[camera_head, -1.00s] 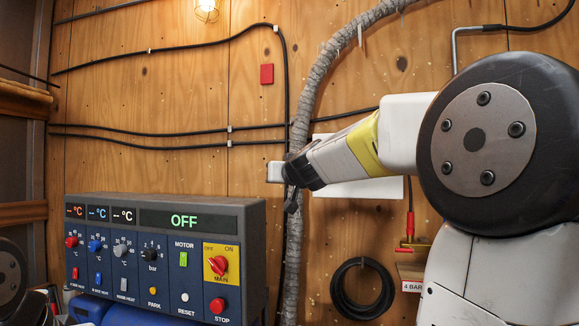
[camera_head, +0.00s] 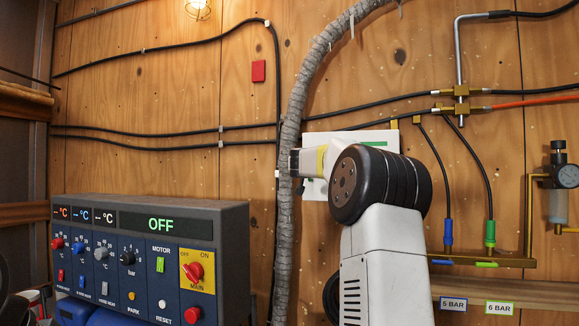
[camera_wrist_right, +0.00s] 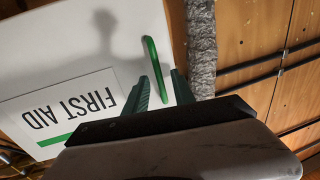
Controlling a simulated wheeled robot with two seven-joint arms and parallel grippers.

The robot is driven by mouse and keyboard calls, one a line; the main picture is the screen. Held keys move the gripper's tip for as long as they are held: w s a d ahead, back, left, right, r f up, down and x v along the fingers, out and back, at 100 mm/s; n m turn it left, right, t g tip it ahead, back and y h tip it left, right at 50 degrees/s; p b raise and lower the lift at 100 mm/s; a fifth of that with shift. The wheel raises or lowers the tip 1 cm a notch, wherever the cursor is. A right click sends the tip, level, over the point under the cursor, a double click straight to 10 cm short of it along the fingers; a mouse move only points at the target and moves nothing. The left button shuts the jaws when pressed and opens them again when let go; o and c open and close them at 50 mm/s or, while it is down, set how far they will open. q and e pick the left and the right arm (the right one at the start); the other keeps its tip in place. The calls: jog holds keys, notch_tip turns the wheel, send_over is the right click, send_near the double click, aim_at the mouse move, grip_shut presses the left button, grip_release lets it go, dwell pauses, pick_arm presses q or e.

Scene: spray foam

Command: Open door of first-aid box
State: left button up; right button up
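The white first-aid box (camera_head: 385,140) hangs on the wooden wall in the head view, partly hidden behind my right arm. In the right wrist view its white door (camera_wrist_right: 60,50) fills the upper left, with upside-down "FIRST AID" lettering and a green stripe. A green bar handle (camera_wrist_right: 154,68) stands at the door's edge near the hose. My right gripper (camera_wrist_right: 158,88) is open, its two green fingers apart on either side of the handle's near end. Whether they touch it I cannot tell. The door looks shut. My left gripper is out of view.
A thick grey hose (camera_head: 292,120) runs down the wall close to the handle side of the box. A control panel (camera_head: 150,260) reading OFF stands at lower left. Pipes and a brass rack (camera_head: 480,262) with blue and green nozzles are at right.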

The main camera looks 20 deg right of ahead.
jog(key=shift+w, duration=0.1)
grip_shut()
dwell(1.4)
